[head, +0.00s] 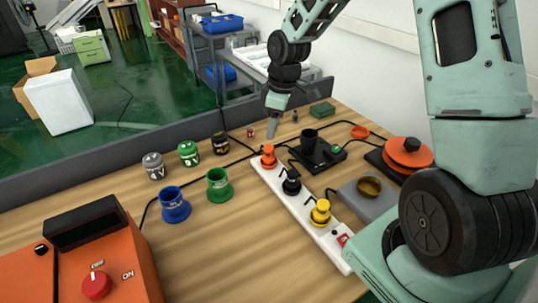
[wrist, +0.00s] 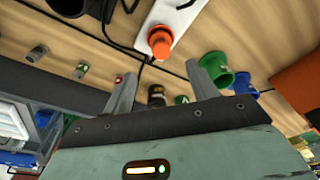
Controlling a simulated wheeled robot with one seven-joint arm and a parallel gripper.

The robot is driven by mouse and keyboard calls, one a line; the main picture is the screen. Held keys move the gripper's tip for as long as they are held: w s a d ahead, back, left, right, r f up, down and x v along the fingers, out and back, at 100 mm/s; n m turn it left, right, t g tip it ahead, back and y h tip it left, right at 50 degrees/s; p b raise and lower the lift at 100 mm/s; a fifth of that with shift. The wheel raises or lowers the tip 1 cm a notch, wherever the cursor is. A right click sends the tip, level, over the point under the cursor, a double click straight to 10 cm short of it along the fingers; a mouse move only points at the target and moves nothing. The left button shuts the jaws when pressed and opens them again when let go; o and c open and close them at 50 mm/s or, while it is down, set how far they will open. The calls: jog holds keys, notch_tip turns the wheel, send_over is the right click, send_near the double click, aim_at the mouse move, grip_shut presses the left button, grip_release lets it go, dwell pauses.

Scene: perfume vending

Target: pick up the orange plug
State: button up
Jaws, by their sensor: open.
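The orange plug (head: 268,157) stands upright in the far end of a white power strip (head: 285,205) on the wooden table. In the wrist view the orange plug (wrist: 160,41) is at the top centre, beyond the fingertips and between their lines. My gripper (head: 272,128) is above the table near the far end of the strip, pointing down. In the wrist view my gripper (wrist: 160,80) has its two grey fingers wide apart with nothing between them. It is apart from the plug. A black plug (head: 291,182) and a yellow plug (head: 320,212) stand in the same strip.
Blue (head: 174,205) and green (head: 219,186) cups stand left of the strip. Several small jars stand behind them. A black device (head: 318,152) and a grey box with a brown bowl (head: 369,187) are right. An orange control box (head: 85,265) fills the front left.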

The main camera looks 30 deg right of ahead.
aim_at(269, 148)
jog(key=f, duration=0.3)
jog(key=f+p, duration=0.1)
jog(key=f, duration=0.2)
jog(key=a+f+p, duration=0.1)
jog(key=f, duration=0.2)
jog(key=shift+w+f, duration=0.15)
jog(key=shift+w, duration=0.25)
jog(key=c, duration=1.2)
jog(key=shift+o, duration=0.2)
